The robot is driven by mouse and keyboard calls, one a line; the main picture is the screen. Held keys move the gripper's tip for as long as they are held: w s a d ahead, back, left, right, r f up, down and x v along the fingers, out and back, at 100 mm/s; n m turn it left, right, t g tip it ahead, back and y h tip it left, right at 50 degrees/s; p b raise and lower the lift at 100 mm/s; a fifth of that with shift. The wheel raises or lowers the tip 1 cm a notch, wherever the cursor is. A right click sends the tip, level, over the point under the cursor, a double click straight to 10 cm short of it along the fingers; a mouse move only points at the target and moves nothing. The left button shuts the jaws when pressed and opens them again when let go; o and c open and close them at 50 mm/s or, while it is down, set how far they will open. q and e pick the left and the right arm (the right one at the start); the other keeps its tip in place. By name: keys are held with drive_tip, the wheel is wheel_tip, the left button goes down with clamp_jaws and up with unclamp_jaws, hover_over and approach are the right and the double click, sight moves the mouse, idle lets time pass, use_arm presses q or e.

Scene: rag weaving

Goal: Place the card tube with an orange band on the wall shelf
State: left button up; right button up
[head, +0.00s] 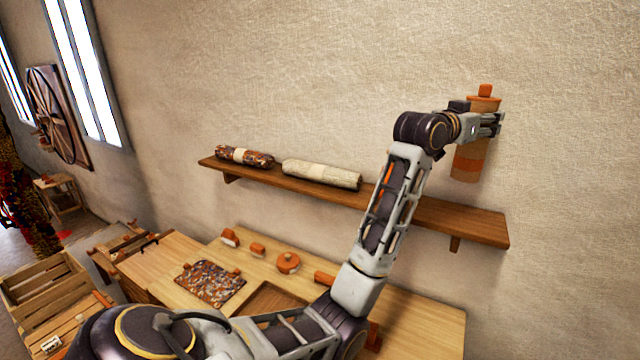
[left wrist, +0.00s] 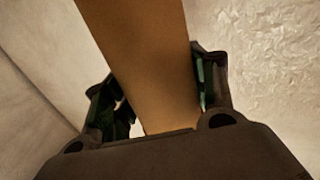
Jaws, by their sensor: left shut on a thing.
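The card tube with an orange band (head: 467,164) is brown, with an orange cap and knob on top. My left gripper (head: 490,125) is shut on it around its upper part and holds it upright near the wall. In the left wrist view the tube (left wrist: 150,60) runs between the two fingers of the gripper (left wrist: 158,100). The wall shelf (head: 455,218) is a brown wooden board on brackets. The tube's lower end shows over the shelf's right part; whether it touches the shelf I cannot tell. My right gripper is not in view.
A dark patterned roll (head: 245,156) and a pale roll (head: 321,174) lie on the shelf's left part. The shelf's right end is clear. A slatted crate (head: 45,285) stands at left.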

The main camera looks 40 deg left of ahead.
use_arm(q)
drive_tip(key=shift+f, duration=0.5)
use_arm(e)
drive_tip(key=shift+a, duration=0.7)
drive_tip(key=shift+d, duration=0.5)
use_arm(q)
drive_tip(key=shift+f, duration=0.1)
